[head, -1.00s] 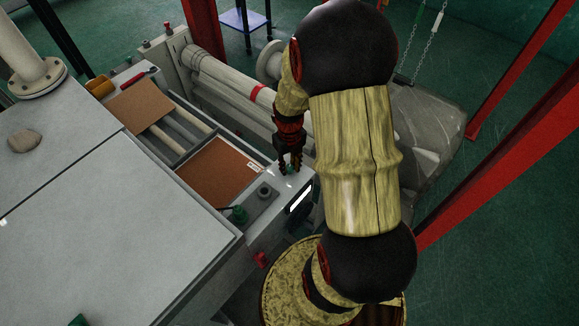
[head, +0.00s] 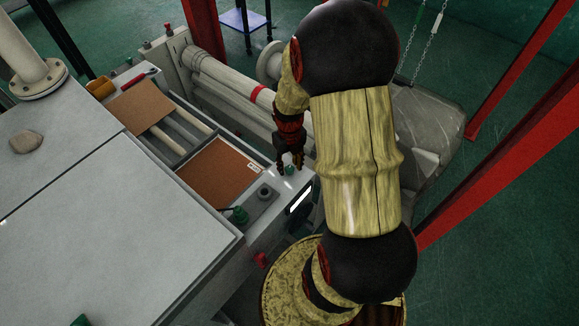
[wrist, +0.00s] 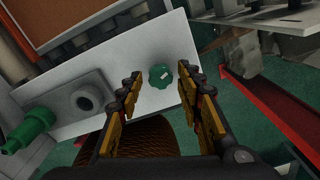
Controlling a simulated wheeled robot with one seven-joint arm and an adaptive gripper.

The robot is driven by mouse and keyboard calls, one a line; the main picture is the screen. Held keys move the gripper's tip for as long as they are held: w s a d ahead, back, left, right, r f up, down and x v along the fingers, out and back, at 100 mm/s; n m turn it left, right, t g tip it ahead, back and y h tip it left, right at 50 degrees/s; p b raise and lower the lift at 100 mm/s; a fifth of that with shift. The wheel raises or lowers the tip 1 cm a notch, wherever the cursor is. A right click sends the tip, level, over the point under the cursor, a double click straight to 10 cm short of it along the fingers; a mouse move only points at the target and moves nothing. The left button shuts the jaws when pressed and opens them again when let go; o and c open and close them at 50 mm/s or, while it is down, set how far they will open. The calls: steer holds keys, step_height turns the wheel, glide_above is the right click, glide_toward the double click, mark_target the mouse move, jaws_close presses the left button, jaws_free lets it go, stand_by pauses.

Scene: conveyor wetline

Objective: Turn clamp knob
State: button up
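The clamp knob, a small green lobed knob (wrist: 161,76) with a pale mark on top, sits on a light grey plate in the wrist view. In the head view the green knob (head: 289,170) shows just below my gripper (head: 290,160). In the wrist view my gripper (wrist: 158,82) is open, with one finger to the left of the knob and the other to its right. The fingers look apart from the knob, and nothing is held. How far the fingertips are above the plate is hard to tell.
A larger green handle (head: 238,215) and a round grey fitting (head: 265,192) stand on the same plate. Brown boards (head: 218,170) lie in the conveyor frame to the left. A grey roller (head: 235,85) runs behind. A red post (head: 500,185) rises at right.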

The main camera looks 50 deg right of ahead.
steer(key=shift+r+p, duration=1.5)
steer(key=shift+r, duration=1)
